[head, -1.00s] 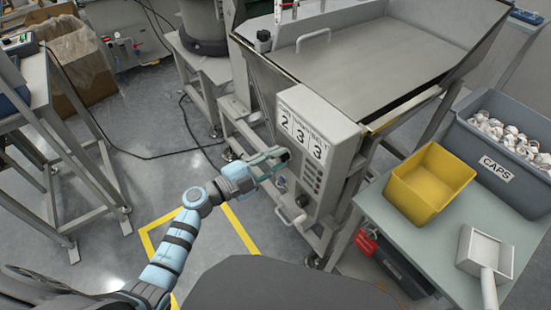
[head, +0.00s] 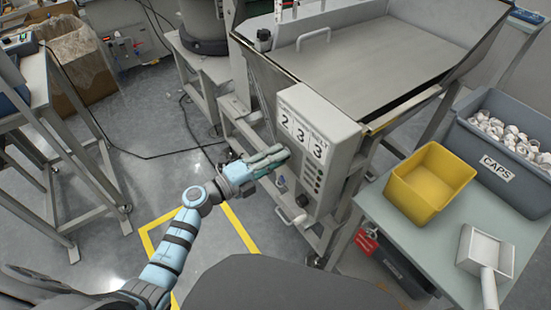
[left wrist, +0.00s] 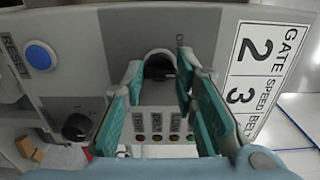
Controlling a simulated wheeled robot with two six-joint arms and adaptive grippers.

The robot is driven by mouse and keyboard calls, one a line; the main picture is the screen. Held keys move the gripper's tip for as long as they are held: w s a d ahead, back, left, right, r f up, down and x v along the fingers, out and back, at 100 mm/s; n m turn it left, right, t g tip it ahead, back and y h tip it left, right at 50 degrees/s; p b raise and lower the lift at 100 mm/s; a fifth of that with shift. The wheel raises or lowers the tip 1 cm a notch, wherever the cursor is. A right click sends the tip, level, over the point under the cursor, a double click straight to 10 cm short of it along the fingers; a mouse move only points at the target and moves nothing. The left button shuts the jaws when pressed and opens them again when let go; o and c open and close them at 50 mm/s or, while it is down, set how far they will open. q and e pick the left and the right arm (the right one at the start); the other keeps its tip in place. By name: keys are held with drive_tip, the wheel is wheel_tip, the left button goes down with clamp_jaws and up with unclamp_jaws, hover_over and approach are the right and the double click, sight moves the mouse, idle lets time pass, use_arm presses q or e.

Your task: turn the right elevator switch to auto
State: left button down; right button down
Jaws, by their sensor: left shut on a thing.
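A second black knob (left wrist: 76,127) sits lower left, apart from the fingers. My right gripper is not in view.
A blue RESET button (left wrist: 40,55) and a row of small lamps (left wrist: 158,138) are close to the fingers. A table at right holds a yellow bin (head: 428,183), a grey CAPS bin (head: 495,172) and a scoop (head: 485,252). Open floor lies left of the machine.

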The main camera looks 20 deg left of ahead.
use_arm(q)
drive_tip(key=c, duration=1.3)
unclamp_jaws()
drive_tip(key=v, duration=1.2)
